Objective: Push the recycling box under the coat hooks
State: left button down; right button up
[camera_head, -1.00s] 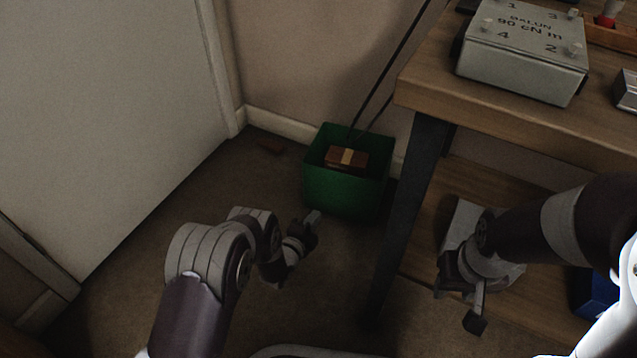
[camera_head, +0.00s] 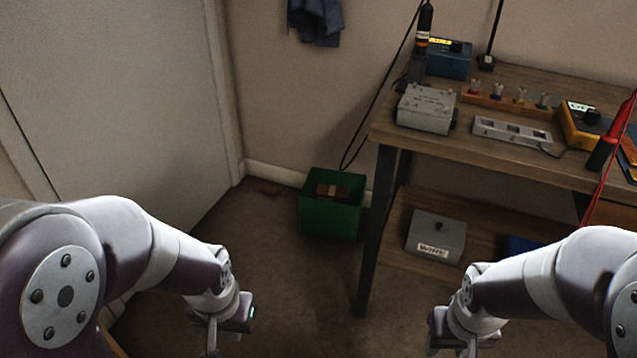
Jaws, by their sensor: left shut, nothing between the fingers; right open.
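The green recycling box (camera_head: 331,219) stands on the floor against the back wall, just left of the workbench leg. A brown item with a pale band (camera_head: 331,192) lies inside it. Dark blue cloth (camera_head: 316,20) hangs on the wall above and a little left of the box; the hooks themselves are out of view. My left gripper (camera_head: 212,345) is low at the front left, shut and empty, apart from the box. My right gripper (camera_head: 436,345) is low at the front right, apart from the box; its fingers are partly cut off by the frame edge.
The workbench (camera_head: 470,145) stands right of the box, with its dark leg (camera_head: 376,235) close by. A grey box marked "WIRE" (camera_head: 436,237) sits on its lower shelf. A door (camera_head: 110,100) is at left.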

aim_at(328, 220)
jog(key=i+j+z, duration=0.15)
jog(key=z, duration=0.25)
jog(key=i+j+z, duration=0.15)
jog(key=z, duration=0.25)
jog(key=j+z, duration=0.4)
jog(key=i+j+z, duration=0.1)
jog(key=z, duration=0.35)
jog(key=i+j, duration=0.1)
jog(key=j, duration=1.45)
jog(key=i+j, duration=0.15)
jog(key=j, duration=0.65)
jog(key=i+j, duration=0.1)
jog(key=j, duration=0.65)
jog(key=i, duration=0.45)
